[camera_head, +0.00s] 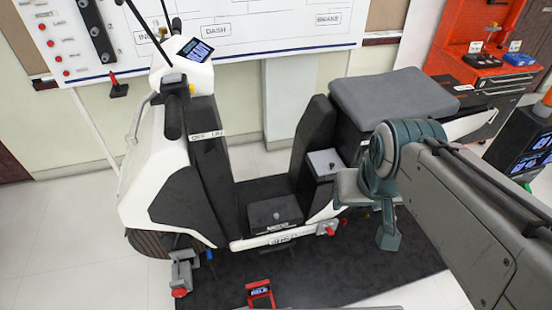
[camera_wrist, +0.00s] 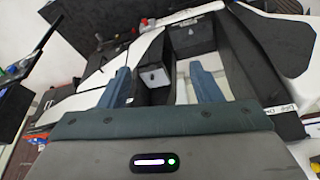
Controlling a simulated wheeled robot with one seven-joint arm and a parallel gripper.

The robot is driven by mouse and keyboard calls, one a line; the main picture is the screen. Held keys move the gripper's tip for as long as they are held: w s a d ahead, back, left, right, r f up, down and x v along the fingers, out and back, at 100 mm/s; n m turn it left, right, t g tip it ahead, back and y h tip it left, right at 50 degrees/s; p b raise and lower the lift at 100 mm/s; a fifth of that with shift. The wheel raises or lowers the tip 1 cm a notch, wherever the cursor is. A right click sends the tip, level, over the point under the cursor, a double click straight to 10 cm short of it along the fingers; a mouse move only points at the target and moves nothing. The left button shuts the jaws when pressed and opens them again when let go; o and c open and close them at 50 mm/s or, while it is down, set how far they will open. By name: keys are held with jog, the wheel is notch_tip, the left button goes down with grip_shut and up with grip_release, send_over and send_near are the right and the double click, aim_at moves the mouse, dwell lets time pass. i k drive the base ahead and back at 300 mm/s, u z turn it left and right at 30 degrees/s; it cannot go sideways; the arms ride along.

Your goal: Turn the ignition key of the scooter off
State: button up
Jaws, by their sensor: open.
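The white and black scooter (camera_head: 160,170) stands at the left of the head view. An OFF/ON label (camera_head: 207,135) is on its black front panel below the handlebar; I cannot make out a key there. A grey box with a small dark knob (camera_head: 325,164) sits by the seat; in the wrist view this box (camera_wrist: 153,80) shows between my fingers. My teal gripper (camera_head: 370,212) is beside the seat, right of the grey box and well away from the label. In the wrist view my gripper (camera_wrist: 161,72) is open, with nothing held between its two blue fingers.
The grey seat (camera_head: 392,97) stands behind the box. A black floor box (camera_head: 275,213) lies on the footboard. A red-framed display (camera_head: 261,294) stands on the dark mat. An orange tool bench (camera_head: 470,50) is at the back right. Space above the footboard is clear.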

aim_at(210, 150)
jog(key=u, duration=0.8)
jog(key=k, duration=0.55)
jog(key=z, duration=0.3)
jog(key=i, duration=0.5)
jog(key=u, duration=0.05)
